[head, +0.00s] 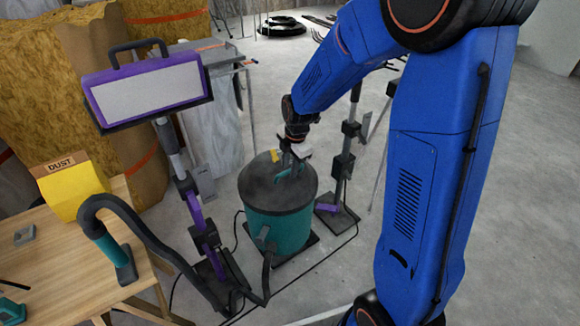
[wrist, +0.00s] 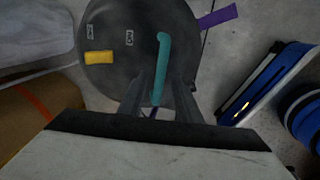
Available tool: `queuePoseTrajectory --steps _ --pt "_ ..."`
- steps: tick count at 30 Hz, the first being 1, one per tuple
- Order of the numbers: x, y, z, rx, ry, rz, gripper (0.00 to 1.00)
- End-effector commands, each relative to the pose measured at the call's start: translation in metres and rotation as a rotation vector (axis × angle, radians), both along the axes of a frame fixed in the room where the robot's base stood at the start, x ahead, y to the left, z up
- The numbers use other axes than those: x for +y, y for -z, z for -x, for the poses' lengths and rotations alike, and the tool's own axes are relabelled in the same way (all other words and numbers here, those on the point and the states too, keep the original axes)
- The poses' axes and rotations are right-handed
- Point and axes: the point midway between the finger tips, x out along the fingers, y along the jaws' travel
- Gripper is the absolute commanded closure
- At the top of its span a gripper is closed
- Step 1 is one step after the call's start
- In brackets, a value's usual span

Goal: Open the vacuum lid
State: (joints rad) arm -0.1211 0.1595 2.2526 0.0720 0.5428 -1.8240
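The vacuum is a teal drum (head: 278,228) with a dark grey round lid (head: 258,182), standing upright on the floor mid-picture. The lid lies flat on the drum and looks shut. A teal handle (wrist: 161,68) and a yellow tab (wrist: 99,57) sit on the lid (wrist: 125,20); the tab also shows in the head view (head: 274,156). My gripper (head: 287,172) is low over the lid at the handle. In the wrist view, my gripper's fingers (wrist: 160,90) stand on either side of the handle, with gaps, and look open.
A work light (head: 150,92) on a purple and grey stand is left of the vacuum. A wooden table (head: 75,285) with a yellow dust box (head: 75,190) is at the lower left. A black hose (head: 150,235) runs to the drum. Another stand (head: 343,165) is close on the right.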

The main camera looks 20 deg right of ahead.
Motion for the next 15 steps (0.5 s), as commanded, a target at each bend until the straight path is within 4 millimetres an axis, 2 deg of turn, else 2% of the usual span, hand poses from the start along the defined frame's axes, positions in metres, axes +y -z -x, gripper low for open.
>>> queuePoseTrajectory --steps 6,7,10,11,15 --pt "0.0001 0.0002 -0.0002 -0.001 0.000 0.000 0.69" --pt "0.0001 0.0002 -0.0002 -0.001 0.000 0.000 0.71" --pt "0.0001 0.0001 -0.0002 -0.001 0.000 0.000 0.95" --pt "0.0001 0.0001 -0.0002 -0.001 0.000 0.000 1.00" --pt "0.0001 0.0000 -0.0002 -0.001 0.000 0.000 1.00"
